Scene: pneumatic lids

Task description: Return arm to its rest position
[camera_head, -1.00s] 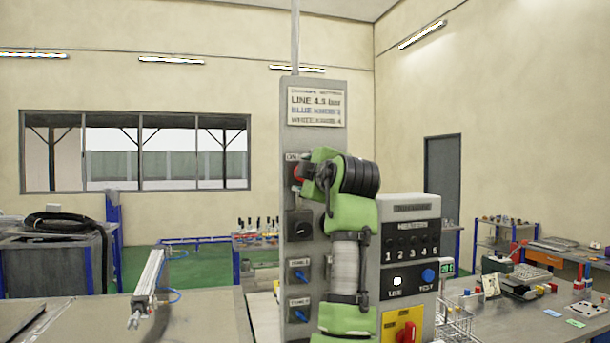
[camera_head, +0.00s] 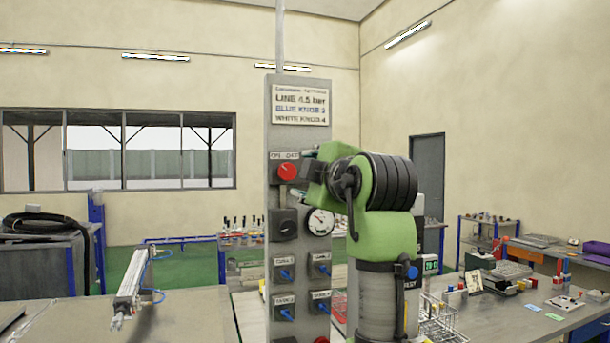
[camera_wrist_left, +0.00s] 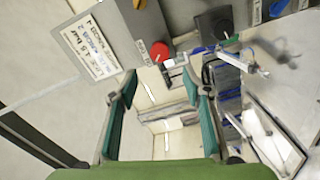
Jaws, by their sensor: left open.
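My green arm (camera_head: 388,235) rises from the bottom, right of the grey control panel (camera_head: 282,105). Its wrist is bent toward the panel's red knob (camera_head: 288,171), and black rings circle the upper link. My left gripper is mostly hidden behind the wrist in the head view. In the left wrist view the left gripper (camera_wrist_left: 160,88) has its two teal fingers wide apart with nothing between them. The red knob (camera_wrist_left: 160,51) lies just beyond the fingertips, apart from them. My right gripper is not in view.
A pneumatic cylinder (camera_head: 132,288) lies on the left bench. The right bench (camera_head: 520,310) holds a wire basket and small parts. The arm hides much of a control box.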

